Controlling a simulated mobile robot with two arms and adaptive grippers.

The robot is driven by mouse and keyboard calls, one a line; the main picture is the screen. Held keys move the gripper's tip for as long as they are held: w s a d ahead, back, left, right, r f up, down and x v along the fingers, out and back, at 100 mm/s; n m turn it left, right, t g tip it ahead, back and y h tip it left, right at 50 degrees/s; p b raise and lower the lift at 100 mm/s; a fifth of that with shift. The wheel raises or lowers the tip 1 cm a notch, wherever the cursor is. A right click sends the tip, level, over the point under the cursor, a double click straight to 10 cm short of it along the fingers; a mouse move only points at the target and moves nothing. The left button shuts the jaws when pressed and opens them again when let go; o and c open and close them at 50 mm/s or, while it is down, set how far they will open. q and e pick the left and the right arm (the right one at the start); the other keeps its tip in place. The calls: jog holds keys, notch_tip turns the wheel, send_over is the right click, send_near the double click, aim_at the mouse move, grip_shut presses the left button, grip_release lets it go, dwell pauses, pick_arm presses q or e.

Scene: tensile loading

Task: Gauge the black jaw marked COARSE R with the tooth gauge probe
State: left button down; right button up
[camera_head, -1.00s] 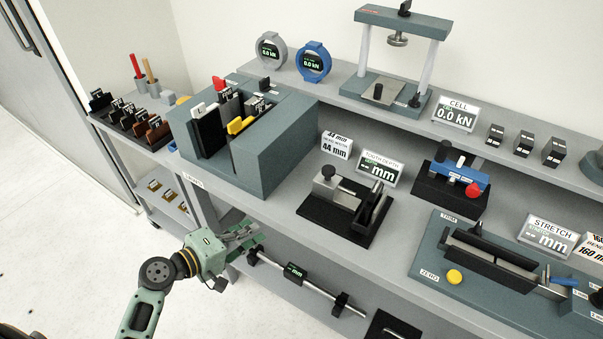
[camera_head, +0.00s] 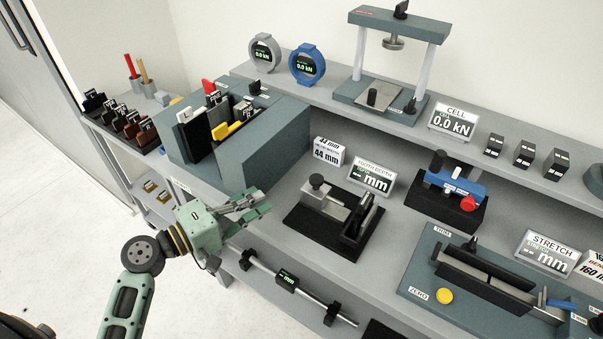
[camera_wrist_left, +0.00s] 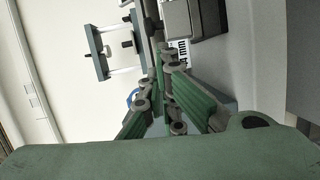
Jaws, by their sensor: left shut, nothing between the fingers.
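My left gripper (camera_head: 262,202) is shut and empty, in front of the shelf edge, left of the gauge fixture. Its green fingers also show in the left wrist view (camera_wrist_left: 168,105). A gauge fixture with a grey block on a black base (camera_head: 296,222) stands on the shelf, with the TOOTH DEPTH display (camera_head: 370,178) behind it, showing no number. My right gripper is not in view.
A blue device with a red knob (camera_head: 467,203) stands right of the fixture. The STRETCH bench (camera_head: 415,280) is at the front right. A bar with a small display (camera_head: 288,282) lies below the shelf edge. Free shelf surface lies between machine and fixture.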

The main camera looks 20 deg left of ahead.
aim_at(324, 193)
pick_arm(q)
jog(key=p+x, duration=0.1)
jog(key=x, duration=0.2)
jog(key=p+x, duration=0.1)
jog(key=x, duration=0.2)
jog(key=p+x, duration=0.1)
jog(key=x, duration=0.2)
jog(key=shift+w+d+r, duration=0.15)
jog(key=shift+r, duration=0.15)
jog(key=shift+w+d+f, duration=0.1)
jog(key=shift+w+d, duration=0.2)
jog(key=shift+w, duration=0.05)
jog(key=d, duration=0.1)
jog(key=s+d, duration=0.1)
jog(key=d, duration=0.1)
jog(key=shift+s+d, duration=0.1)
jog(key=shift+d, duration=0.15)
